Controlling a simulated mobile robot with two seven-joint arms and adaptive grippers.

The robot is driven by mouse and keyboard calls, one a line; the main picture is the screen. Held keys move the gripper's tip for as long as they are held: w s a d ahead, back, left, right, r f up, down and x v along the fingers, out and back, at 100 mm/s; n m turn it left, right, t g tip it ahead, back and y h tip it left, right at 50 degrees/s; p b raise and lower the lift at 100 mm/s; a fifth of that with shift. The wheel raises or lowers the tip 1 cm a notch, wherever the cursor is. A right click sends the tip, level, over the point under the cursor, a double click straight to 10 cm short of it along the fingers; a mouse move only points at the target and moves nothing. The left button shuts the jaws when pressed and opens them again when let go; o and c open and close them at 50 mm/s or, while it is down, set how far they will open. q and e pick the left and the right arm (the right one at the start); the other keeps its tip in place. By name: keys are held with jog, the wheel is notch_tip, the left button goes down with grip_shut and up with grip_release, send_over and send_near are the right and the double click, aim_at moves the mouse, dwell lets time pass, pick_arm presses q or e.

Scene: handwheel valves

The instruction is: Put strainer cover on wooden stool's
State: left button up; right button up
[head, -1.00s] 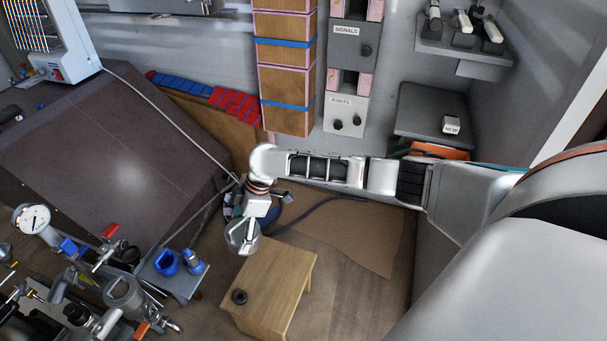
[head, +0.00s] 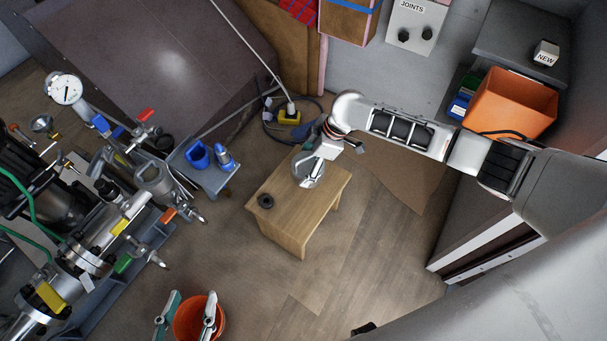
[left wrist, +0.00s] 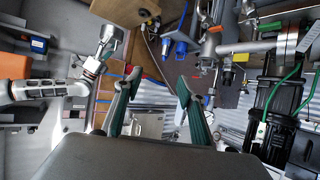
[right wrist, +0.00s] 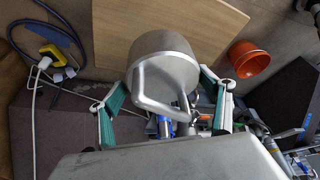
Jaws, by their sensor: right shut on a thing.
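The strainer cover (head: 306,172) is a round silver metal lid with a bent handle; it shows large in the right wrist view (right wrist: 165,72).
A small black ring (head: 265,201) lies on the stool's near left corner. A grey stand with blue parts (head: 198,156) and pipework with valves are at the left. An orange bucket (head: 190,320) is on the floor below my left gripper. Floor right of the stool is clear.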

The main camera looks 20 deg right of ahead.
aim_at(306, 170)
jog(key=f, duration=0.3)
jog(key=shift+s, duration=0.2)
jog(key=shift+w+f+b, duration=0.1)
jog(key=shift+f+b, duration=0.25)
jog(key=shift+b, duration=0.1)
jog(key=shift+w+f, duration=0.15)
jog(key=shift+f, duration=0.3)
jog(key=f, duration=0.1)
jog(key=f+b, duration=0.1)
jog(key=f, duration=0.1)
jog(key=shift+s+a+b, duration=0.1)
jog(key=shift+s+b, duration=0.1)
jog(key=shift+b, duration=0.1)
jog(key=shift+w+f, duration=0.15)
jog(key=shift+f, duration=0.2)
jog(key=shift+c, duration=0.6)
jog(key=shift+w+r, duration=0.1)
jog(key=shift+r, duration=0.05)
jog(key=shift+f, duration=0.25)
jog(key=o, duration=1.4)
pick_arm(q)
jog(key=d+n, duration=0.1)
jog(key=d, duration=0.1)
jog(key=shift+d+r+n+h, duration=0.15)
jog(key=shift+d+n+h, duration=0.25)
pick_arm(e)
jog(key=shift+o, duration=0.4)
pick_arm(q)
jog(key=shift+s, duration=0.1)
